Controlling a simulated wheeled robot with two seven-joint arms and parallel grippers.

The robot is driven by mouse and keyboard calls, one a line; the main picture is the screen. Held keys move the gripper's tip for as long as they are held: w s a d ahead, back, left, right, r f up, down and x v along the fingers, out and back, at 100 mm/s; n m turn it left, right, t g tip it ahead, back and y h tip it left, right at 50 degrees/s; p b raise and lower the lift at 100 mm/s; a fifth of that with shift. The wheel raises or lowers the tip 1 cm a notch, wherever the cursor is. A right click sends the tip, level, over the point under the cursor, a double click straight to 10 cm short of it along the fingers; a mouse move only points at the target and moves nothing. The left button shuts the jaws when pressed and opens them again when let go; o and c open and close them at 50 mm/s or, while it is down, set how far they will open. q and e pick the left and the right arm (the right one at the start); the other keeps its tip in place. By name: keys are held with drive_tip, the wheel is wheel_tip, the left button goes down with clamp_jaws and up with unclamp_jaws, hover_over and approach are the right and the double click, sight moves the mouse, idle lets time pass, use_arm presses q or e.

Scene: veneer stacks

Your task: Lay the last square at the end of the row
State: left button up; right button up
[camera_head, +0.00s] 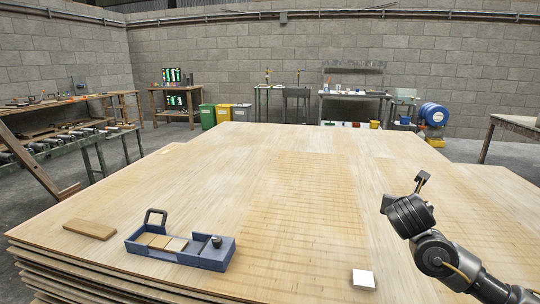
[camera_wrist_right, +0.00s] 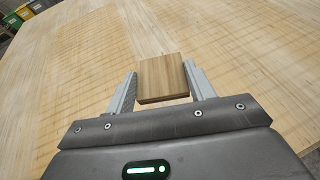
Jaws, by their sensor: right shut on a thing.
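A blue tray (camera_head: 215,262) stands near the front left of the veneer stack, with a row of small squares (camera_head: 160,241) in brown and tan shades inside it. A dark round knob (camera_head: 217,241) shows at its right end. My right gripper (camera_head: 422,180) is over the right part of the stack, well away from the tray. In the right wrist view it (camera_wrist_right: 161,88) is shut on a brown wooden square (camera_wrist_right: 161,76), one finger at each side. The square is hidden in the head view. My left gripper is not in view.
A flat wooden block (camera_head: 90,229) lies left of the tray. The middle and back of the veneer stack (camera_head: 260,160) are clear.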

drive_tip(key=s+a+f+n+t+y, duration=0.1)
drive_tip(key=s+a+n+y, duration=0.25)
drive_tip(key=s+a, duration=0.35)
drive_tip(key=s+a+n+t+y, duration=0.1)
drive_tip(key=s+a+n+y, duration=0.25)
drive_tip(key=a, duration=0.65)
use_arm(q)
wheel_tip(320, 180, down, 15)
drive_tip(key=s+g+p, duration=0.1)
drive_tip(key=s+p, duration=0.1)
drive_tip(key=p, duration=0.8)
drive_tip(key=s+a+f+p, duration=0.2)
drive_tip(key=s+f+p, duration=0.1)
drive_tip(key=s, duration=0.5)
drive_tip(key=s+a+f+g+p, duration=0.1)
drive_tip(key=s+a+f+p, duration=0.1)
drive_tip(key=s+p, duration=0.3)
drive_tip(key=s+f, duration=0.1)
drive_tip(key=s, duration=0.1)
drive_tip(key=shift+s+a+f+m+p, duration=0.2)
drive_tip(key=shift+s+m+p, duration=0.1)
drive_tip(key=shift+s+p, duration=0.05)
use_arm(e)
wheel_tip(320, 180, up, 18)
drive_tip(key=shift+s+d+r+m, duration=0.2)
drive_tip(key=shift+d+r+m, duration=0.05)
drive_tip(key=shift+d+m, duration=0.15)
drive_tip(key=shift+a, duration=0.1)
